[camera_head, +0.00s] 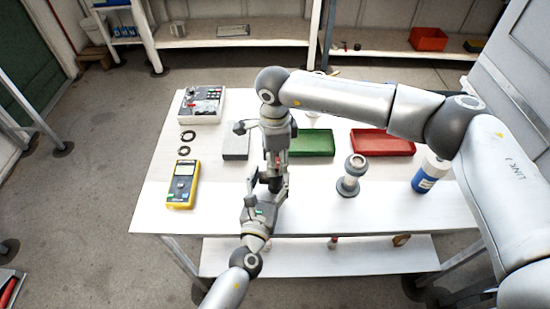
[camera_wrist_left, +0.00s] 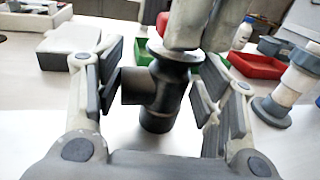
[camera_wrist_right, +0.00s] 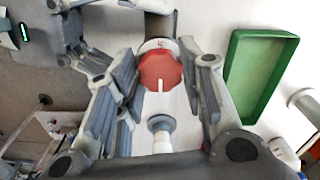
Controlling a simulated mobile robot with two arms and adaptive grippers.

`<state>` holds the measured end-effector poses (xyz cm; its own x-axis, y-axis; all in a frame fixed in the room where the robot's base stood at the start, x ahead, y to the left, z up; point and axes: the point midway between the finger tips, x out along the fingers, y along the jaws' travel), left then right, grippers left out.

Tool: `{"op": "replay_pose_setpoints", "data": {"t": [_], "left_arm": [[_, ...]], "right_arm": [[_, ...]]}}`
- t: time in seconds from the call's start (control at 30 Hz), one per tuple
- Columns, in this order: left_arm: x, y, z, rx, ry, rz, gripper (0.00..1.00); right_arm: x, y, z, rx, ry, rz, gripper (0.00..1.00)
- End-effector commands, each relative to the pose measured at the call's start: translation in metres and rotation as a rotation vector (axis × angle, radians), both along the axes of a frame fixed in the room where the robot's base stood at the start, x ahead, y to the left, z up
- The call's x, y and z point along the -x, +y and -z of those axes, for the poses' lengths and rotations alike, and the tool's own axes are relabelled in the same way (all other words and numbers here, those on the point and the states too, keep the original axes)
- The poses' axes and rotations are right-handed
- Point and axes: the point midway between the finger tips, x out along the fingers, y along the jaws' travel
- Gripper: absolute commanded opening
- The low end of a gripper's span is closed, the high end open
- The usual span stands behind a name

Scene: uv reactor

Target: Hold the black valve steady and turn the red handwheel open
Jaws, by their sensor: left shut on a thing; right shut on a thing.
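The black valve (camera_wrist_left: 160,105) stands upright between the fingers of my left gripper (camera_wrist_left: 168,88) in the left wrist view, its side stub pointing left toward one finger. In the head view, my left gripper (camera_head: 268,192) is shut on the valve from the front, above the white table. The red handwheel (camera_wrist_right: 158,70) sits between the fingers of my right gripper (camera_wrist_right: 160,80) in the right wrist view. My right gripper (camera_head: 276,160) comes down from above and is shut on the handwheel. In the head view, the grippers hide most of the valve and handwheel.
A green bin (camera_head: 312,143), red bin (camera_head: 383,142) and grey box (camera_head: 236,143) stand behind. A grey flanged fitting (camera_head: 352,176) and blue-white bottle (camera_head: 431,172) are at right. A yellow meter (camera_head: 182,186) lies at left. The table's front (camera_head: 330,215) is clear.

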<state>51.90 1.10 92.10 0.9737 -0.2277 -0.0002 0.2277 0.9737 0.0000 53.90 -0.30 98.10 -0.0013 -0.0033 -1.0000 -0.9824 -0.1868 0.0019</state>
Motion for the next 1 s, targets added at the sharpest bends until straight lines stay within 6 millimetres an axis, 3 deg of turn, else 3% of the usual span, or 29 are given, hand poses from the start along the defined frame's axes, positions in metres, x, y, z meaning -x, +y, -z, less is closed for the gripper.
{"op": "replay_pose_setpoints", "data": {"t": [1.0], "left_arm": [[-0.0003,0.003,0.0014,0.001,0.002,-0.006,0.3]], "right_arm": [[-0.0011,-0.0033,0.0,0.005,0.001,-0.96,0.12]]}}
